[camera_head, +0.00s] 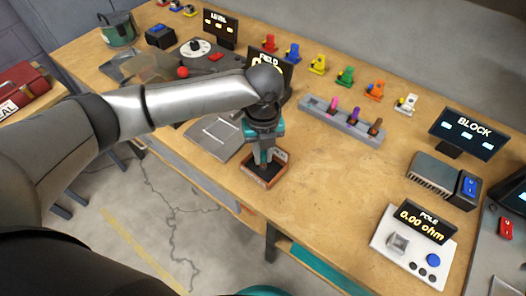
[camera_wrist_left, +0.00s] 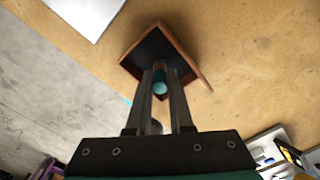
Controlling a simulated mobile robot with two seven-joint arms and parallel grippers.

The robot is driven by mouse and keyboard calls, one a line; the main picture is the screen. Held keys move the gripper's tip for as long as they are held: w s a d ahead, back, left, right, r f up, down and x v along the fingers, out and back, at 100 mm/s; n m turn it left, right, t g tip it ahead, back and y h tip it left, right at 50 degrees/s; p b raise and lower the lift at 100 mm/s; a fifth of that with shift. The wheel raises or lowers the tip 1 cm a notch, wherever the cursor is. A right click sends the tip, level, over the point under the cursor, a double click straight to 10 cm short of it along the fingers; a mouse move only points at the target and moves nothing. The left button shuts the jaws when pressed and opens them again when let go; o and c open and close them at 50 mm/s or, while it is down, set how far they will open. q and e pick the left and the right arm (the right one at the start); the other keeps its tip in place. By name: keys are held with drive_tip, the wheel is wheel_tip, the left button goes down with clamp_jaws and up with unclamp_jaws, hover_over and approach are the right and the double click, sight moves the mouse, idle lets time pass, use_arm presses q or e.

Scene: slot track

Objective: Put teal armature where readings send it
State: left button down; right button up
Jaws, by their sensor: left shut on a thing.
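My left gripper (camera_head: 264,160) points down over a small brown-rimmed tray with a dark floor (camera_head: 247,173), near the table's front edge. In the left wrist view the gripper (camera_wrist_left: 160,85) is shut on the teal armature (camera_wrist_left: 160,86), a small rounded teal piece. The armature is over or within the tray (camera_wrist_left: 185,52); I cannot tell whether it touches the floor. In the head view the fingers mostly hide it. The POLE meter (camera_head: 424,220) at the right reads 0.00 ohm. The FIELD display (camera_head: 268,60) is partly hidden by my arm. My right gripper is not in view.
A grey slotted rack (camera_head: 341,122) holds pink, purple and brown pieces. Several coloured pieces, including a green one (camera_head: 345,76), line the back. The BLOCK display (camera_head: 467,133) and LEVEL display (camera_head: 220,29) stand behind. A grey plate (camera_head: 213,138) lies left of the tray. Table right of the tray is clear.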

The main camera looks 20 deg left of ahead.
sight(263, 153)
use_arm(q)
drive_tip(key=c, duration=0.7)
unclamp_jaws()
drive_tip(key=shift+c, duration=0.2)
wheel_tip(263, 153, up, 15)
drive_tip(key=p, duration=0.2)
drive_tip(key=shift+r+p, duration=0.15)
drive_tip(key=shift+p, duration=0.25)
